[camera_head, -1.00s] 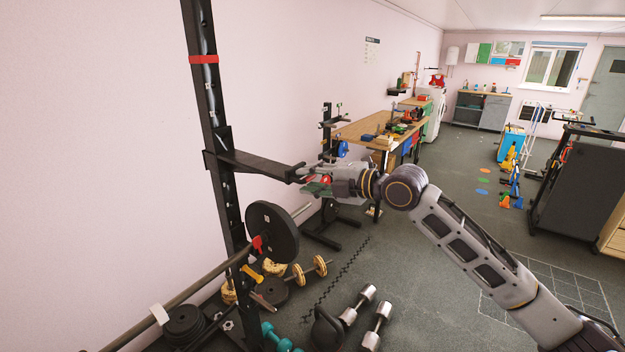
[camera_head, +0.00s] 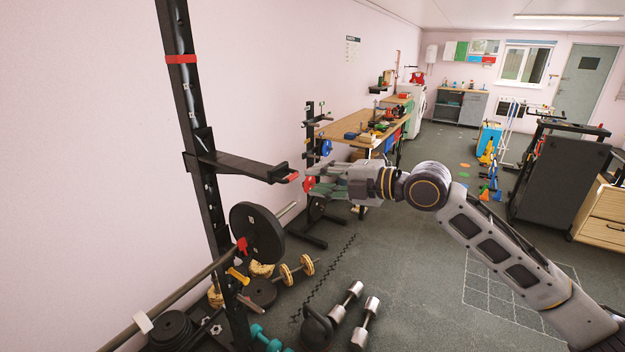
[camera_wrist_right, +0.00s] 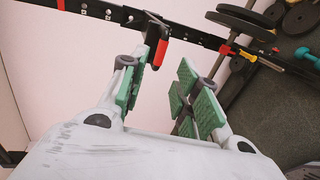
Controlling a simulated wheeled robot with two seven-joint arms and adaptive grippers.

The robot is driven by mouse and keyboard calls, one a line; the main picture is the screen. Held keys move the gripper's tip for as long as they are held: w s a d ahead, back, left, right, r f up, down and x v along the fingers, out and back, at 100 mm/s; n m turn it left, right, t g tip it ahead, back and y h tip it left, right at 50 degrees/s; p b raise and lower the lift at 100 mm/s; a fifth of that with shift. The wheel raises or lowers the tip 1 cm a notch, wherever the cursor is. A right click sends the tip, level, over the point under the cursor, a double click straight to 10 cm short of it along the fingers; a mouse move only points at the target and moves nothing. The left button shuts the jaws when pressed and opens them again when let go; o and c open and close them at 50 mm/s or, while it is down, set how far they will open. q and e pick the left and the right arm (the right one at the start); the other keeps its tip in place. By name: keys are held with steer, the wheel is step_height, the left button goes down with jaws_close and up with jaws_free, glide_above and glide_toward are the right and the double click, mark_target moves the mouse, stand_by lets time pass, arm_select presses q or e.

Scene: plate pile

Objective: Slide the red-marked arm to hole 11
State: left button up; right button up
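The red-marked arm (camera_head: 240,166) is a black bar that sticks out from the black rack upright (camera_head: 190,110), about mid-height, with a red tip at its free end. In the right wrist view the red tip (camera_wrist_right: 160,52) shows just beyond the left finger. My right gripper (camera_head: 312,178) is just to the right of the tip. Its green-padded fingers (camera_wrist_right: 165,95) are spread apart with nothing between them. The upright has a row of holes and a red band (camera_head: 181,59) high up. I cannot read the hole numbers. My left gripper is not in view.
A barbell with a black plate (camera_head: 257,233) crosses the rack below the arm. Dumbbells (camera_head: 346,302) and a kettlebell (camera_head: 317,329) lie on the floor. A workbench (camera_head: 365,128) stands behind. The floor to the right of the weights is mostly clear.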

steer(key=shift+v, duration=2.15)
